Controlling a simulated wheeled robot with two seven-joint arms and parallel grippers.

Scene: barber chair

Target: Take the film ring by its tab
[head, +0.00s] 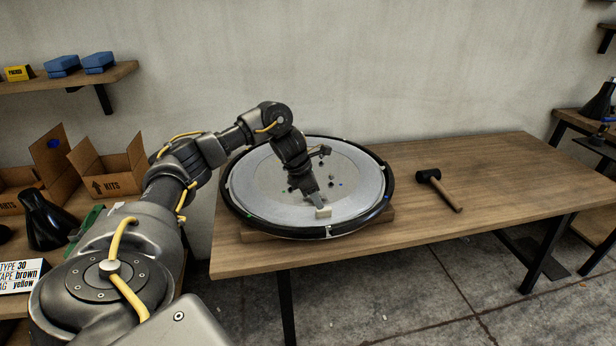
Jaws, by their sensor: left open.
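A large round disc with a black rim (384,203) lies on the wooden table. Its pale grey face (358,180) has a lighter outer band and a darker middle with small dark bits. I cannot clearly tell the film ring from the disc's other layers. A small pale block (323,212), which may be the tab, shows at the near part of the face. My left gripper (317,204) points down beside this block and is open. Whether its fingers straddle or touch the block is too small to tell. My right gripper is out of view.
A black-headed mallet (440,187) lies on the table (500,180) right of the disc; the table's right part is clear.

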